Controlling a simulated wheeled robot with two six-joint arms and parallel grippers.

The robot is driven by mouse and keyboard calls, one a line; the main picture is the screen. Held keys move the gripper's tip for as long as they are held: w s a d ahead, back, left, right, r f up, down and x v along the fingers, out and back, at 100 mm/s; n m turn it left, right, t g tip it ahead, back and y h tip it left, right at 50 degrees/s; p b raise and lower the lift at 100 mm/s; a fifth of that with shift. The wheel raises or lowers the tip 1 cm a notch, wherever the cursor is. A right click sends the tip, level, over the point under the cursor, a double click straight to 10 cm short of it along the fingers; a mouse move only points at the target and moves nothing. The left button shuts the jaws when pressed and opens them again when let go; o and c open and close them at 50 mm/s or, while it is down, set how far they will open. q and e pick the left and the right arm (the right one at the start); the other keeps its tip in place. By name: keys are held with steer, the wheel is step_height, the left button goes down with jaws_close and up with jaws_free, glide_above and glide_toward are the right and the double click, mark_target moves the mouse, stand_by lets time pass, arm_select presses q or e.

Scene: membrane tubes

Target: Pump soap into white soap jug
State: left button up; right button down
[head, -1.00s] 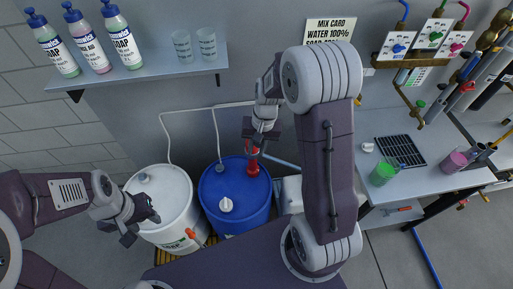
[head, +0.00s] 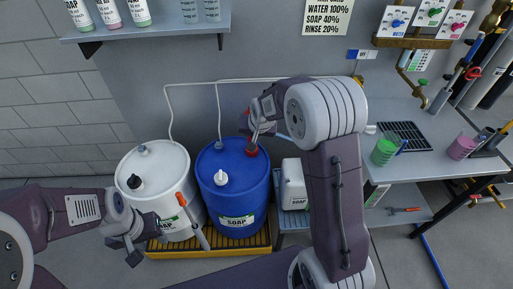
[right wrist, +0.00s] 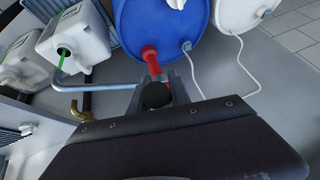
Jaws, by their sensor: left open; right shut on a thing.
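The blue soap drum (head: 232,188) stands at centre with a red pump (head: 250,151) on its top. My right gripper (head: 257,135) is shut on the pump's handle. In the right wrist view, a black knob (right wrist: 155,95) sits between its fingers above the red column (right wrist: 151,60). The grey spout (right wrist: 105,87) runs left and bends toward the mouth of the white soap jug (right wrist: 85,28). A thin green streak shows at that mouth. In the head view the jug (head: 294,187) stands right of the drum. My left gripper (head: 130,237) is open and empty, front left.
A white drum (head: 150,170) stands left of the blue one on a yellow slatted pallet (head: 208,246). An orange-handled tool (head: 182,200) is in front of it. A bench (head: 400,165) with green and pink cups is at right. A wall shelf (head: 160,30) holds bottles.

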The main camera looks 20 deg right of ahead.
step_height(320, 180, down, 6)
steer(key=t+b, duration=0.3)
steer(key=b, duration=1.4)
steer(key=shift+s+f+h, duration=0.2)
steer(key=shift+s+h, duration=0.1)
steer(key=shift+h, duration=0.1)
steer(key=c, duration=1.2)
jaws_free()
steer(key=v, duration=0.9)
steer(key=shift+p, duration=0.4)
